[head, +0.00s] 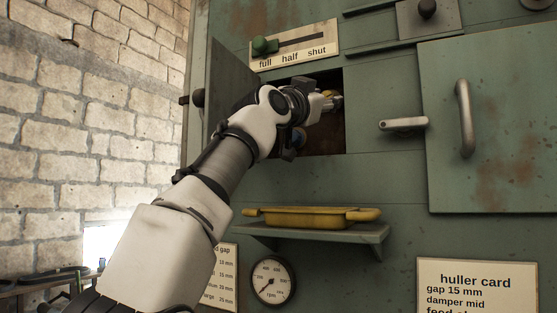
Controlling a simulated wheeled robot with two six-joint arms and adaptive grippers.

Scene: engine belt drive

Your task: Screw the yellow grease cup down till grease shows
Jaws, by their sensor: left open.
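My left gripper (333,102) reaches into a dark square opening in the green machine. Its jaws are open. A small yellow part, seemingly the grease cup (328,93), shows right at the fingers inside the opening. Most of it is hidden by the gripper, so I cannot tell whether the fingers touch it. No grease can be made out. My right gripper is not in view.
An open green door (231,80) stands left of the opening, close to my arm. A yellow tray (310,216) sits on a shelf (345,233) below. A slide lever (265,46) is above. A handled panel (500,130) is at right.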

